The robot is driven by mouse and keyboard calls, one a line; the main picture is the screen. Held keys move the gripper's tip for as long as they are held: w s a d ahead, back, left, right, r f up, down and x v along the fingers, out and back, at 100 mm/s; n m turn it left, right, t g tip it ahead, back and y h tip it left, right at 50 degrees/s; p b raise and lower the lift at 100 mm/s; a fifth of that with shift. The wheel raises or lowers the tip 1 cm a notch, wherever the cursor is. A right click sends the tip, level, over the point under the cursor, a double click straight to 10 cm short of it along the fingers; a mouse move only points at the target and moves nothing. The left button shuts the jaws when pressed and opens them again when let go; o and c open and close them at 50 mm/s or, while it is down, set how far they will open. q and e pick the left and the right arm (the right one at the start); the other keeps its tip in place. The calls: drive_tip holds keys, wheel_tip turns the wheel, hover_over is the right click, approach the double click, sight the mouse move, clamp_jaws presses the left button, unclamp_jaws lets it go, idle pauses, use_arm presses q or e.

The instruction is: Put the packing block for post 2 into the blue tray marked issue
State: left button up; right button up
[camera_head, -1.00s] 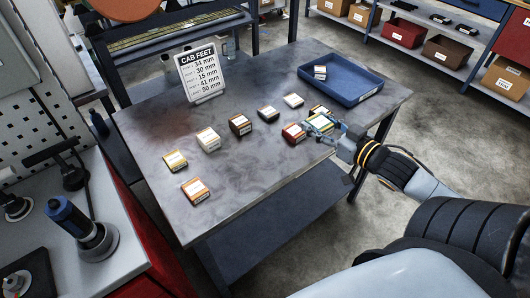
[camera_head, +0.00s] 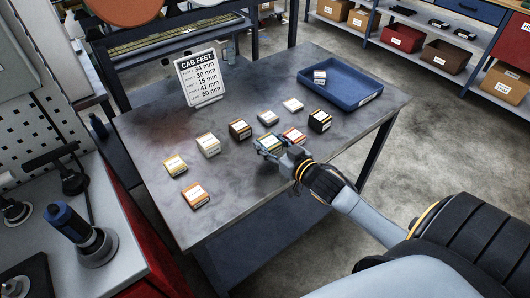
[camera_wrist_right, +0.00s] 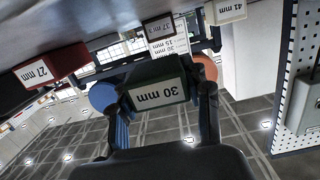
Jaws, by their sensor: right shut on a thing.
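My right gripper (camera_head: 266,148) is shut on a dark green block (camera_wrist_right: 158,92) labelled 30 mm, seen upside down in the right wrist view. The held block also shows in the head view (camera_head: 271,141), in front of the other blocks; it looks lifted off the tabletop. The white CAB FEET card (camera_head: 201,78) stands at the back of the table and lists several lengths, 30 mm on its second line. The blue tray (camera_head: 361,101) lies at the table's far right with a small pale-topped block (camera_head: 320,77) inside. My left gripper is out of view.
Several labelled blocks stand on the grey table (camera_head: 250,190), including an orange-red one (camera_head: 293,135) and a dark one (camera_head: 319,121) between gripper and tray. In the wrist view a red 27 mm block (camera_wrist_right: 50,69) is close by.

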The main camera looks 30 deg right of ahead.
drive_tip(key=shift+w+a+f, duration=0.3)
drive_tip(key=shift+w+f, duration=0.05)
drive_tip(key=shift+f, duration=0.2)
drive_tip(key=shift+w+a+f, duration=0.15)
drive_tip(key=shift+w+f, duration=0.05)
drive_tip(key=shift+f, duration=0.85)
drive_tip(key=shift+f+p, duration=0.3)
drive_tip(key=shift+f, duration=0.25)
drive_tip(key=shift+f, duration=0.1)
drive_tip(key=o, duration=1.2)
